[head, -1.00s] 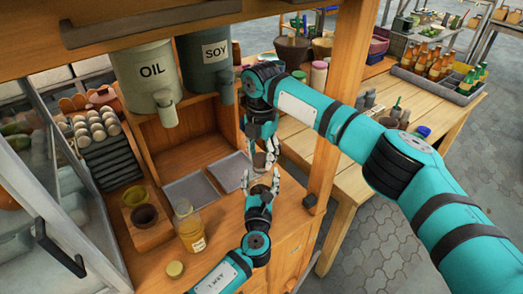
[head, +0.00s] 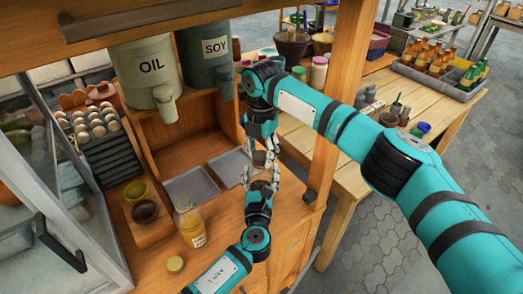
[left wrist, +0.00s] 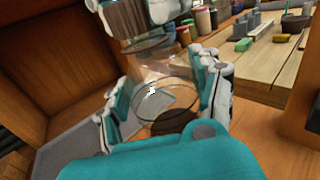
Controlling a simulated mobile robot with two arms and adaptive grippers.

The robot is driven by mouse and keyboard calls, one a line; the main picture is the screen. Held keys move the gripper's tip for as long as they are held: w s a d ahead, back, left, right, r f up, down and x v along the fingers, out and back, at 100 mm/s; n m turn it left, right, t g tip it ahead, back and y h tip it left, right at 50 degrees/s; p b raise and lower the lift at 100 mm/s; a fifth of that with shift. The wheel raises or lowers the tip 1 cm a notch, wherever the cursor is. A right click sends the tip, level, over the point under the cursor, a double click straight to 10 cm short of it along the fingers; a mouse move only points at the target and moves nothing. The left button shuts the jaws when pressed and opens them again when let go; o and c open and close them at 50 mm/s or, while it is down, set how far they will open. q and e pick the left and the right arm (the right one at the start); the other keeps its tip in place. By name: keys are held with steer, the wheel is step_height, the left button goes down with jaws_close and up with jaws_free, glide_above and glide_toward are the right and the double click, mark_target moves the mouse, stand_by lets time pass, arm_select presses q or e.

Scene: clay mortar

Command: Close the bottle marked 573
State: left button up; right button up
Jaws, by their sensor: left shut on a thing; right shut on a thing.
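My left gripper (head: 261,180) is shut on a clear glass bottle (left wrist: 165,95) with dark brown contents, held upright or nearly so above the counter; its fingers flank it in the left wrist view. My right gripper (head: 263,143) is directly above and shut on a brown, ridged lid-like piece (left wrist: 122,20), which sits over the bottle's mouth; I cannot tell if they touch. No number is legible on the held bottle. Another bottle (head: 190,222) with yellow contents and an unreadable label stands open on the counter, with a round yellowish cap (head: 175,264) lying beside it.
Oil (head: 147,75) and soy (head: 206,62) dispensers hang above the shelf. Grey trays (head: 191,186) lie behind the grippers. Small bowls (head: 145,212) sit left of the yellow bottle. A wooden post (head: 335,110) stands close on the right.

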steer(key=m, duration=0.5)
steer(key=shift+s+f+m, duration=0.1)
steer(key=shift+m, duration=0.2)
steer(key=m, duration=0.2)
steer(key=shift+m, duration=0.4)
steer(key=m, duration=0.5)
steer(key=shift+s, duration=0.2)
steer(key=m, duration=0.5)
steer(key=shift+m, duration=0.3)
steer(key=m, duration=0.5)
steer(key=shift+s+a+m, duration=0.1)
steer(key=shift+s+m, duration=0.05)
steer(key=shift+m, duration=0.15)
steer(key=m, duration=0.5)
steer(key=shift+a+m, duration=0.15)
steer(key=shift+m, duration=0.15)
steer(key=m, duration=0.5)
steer(key=shift+a+m, duration=0.1)
steer(key=shift+m, duration=0.3)
steer(key=m, duration=0.5)
steer(key=shift+a+m, duration=0.1)
steer(key=shift+m, duration=0.2)
steer(key=m, duration=0.4)
steer(key=shift+w, duration=0.25)
steer(key=o, duration=0.7)
steer(key=shift+f, duration=0.1)
